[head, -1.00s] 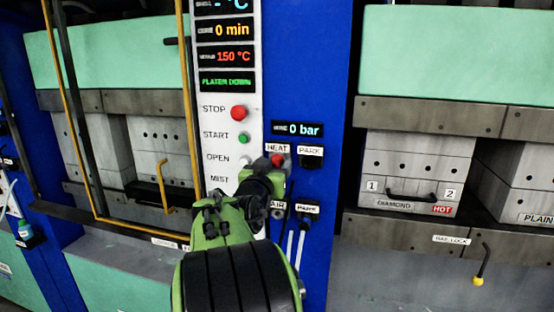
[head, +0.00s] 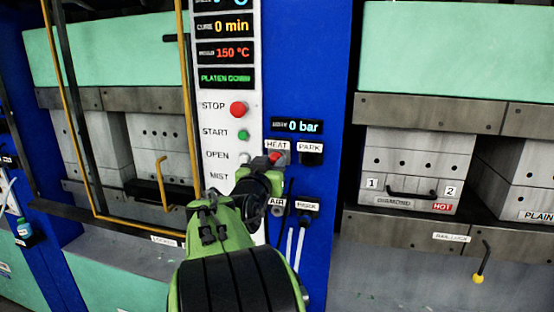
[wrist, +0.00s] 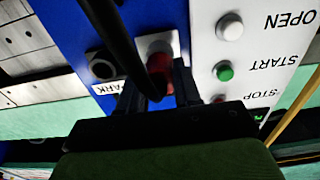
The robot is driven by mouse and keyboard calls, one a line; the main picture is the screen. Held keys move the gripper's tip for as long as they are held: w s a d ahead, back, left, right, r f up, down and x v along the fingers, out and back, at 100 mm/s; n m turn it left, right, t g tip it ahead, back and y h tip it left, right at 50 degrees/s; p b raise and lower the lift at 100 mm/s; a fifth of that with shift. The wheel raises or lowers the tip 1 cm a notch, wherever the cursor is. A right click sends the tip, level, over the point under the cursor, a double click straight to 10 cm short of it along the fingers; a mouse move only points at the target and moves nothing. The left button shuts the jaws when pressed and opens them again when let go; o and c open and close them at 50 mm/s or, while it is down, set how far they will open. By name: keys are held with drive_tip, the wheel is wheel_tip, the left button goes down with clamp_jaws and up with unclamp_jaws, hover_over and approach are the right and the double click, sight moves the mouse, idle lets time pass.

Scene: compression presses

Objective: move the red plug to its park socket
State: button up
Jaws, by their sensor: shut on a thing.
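The red plug (head: 276,158) is at the HEAT socket on the blue panel, just under the HEAT label. In the wrist view the red plug (wrist: 156,88) sits between my two fingers, with a dark cable passing in front of it. My gripper (wrist: 159,92) is shut on it. In the head view my arm hides most of my gripper. The park socket (head: 311,157) is a dark, empty-looking opening under the upper PARK label, right of the plug. The park socket also shows in the wrist view (wrist: 102,65), left of the plug. How deep the plug sits is unclear.
Below are an AIR connection (head: 276,212) and a lower PARK socket (head: 306,217) with hoses hanging near them. The white button panel (head: 216,132) with STOP and START stands left. A press with a HOT mould (head: 415,160) is at right.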

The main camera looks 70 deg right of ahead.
drive_tip(key=shift+a, duration=0.4)
drive_tip(key=shift+s+a+b, duration=0.1)
drive_tip(key=shift+b, duration=0.2)
drive_tip(key=shift+s+a+b, duration=0.1)
drive_tip(key=shift+a+b, duration=0.2)
drive_tip(key=shift+a, duration=0.15)
drive_tip(key=a+b, duration=0.1)
drive_tip(key=a, duration=0.1)
drive_tip(key=a+b, duration=0.1)
drive_tip(key=a, duration=0.1)
drive_tip(key=shift+s+b, duration=0.3)
drive_tip(key=shift+s, duration=0.05)
